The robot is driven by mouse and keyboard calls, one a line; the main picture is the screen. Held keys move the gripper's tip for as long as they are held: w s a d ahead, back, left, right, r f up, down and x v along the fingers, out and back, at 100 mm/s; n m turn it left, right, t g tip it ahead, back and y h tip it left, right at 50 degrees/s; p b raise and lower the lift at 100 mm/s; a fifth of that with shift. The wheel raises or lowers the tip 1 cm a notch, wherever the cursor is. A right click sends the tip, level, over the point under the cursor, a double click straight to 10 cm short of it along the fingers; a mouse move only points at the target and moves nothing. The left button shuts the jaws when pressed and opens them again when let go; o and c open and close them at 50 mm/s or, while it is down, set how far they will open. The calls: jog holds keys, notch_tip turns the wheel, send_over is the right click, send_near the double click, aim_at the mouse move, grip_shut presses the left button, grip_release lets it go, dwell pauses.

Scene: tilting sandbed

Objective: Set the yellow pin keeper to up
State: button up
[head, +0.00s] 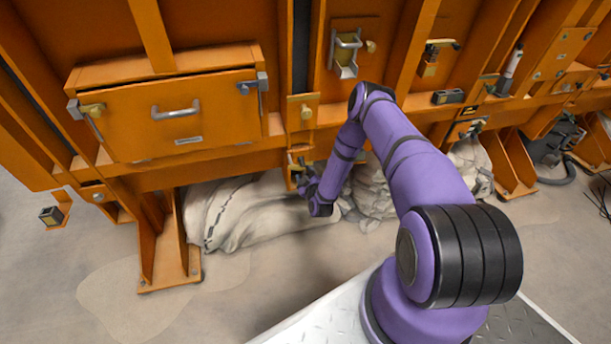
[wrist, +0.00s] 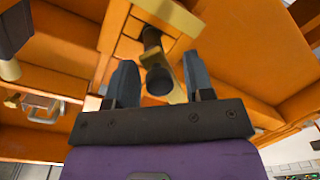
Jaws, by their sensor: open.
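A brass-yellow fitting (wrist: 177,15) with a dark, round-ended pin (wrist: 158,82) shows in the wrist view, on an orange bracket. I take it for the yellow pin keeper, but its setting cannot be told. The pin's end lies between the two grey fingers of my gripper (wrist: 159,70), with gaps on both sides. In the head view my gripper (head: 303,178) is low at the orange wall, just below a small orange bracket (head: 297,157). My own wrist partly hides that spot.
An orange hatch (head: 160,135) with a grey handle (head: 176,110) is at left, with latches at its sides. Pale sandbags (head: 245,215) lie under the wall. Other latches and handles (head: 345,52) line the wall to the right. The floor in front is clear.

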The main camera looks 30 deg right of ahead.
jog(key=c, duration=0.9)
jog(key=shift+a, duration=0.1)
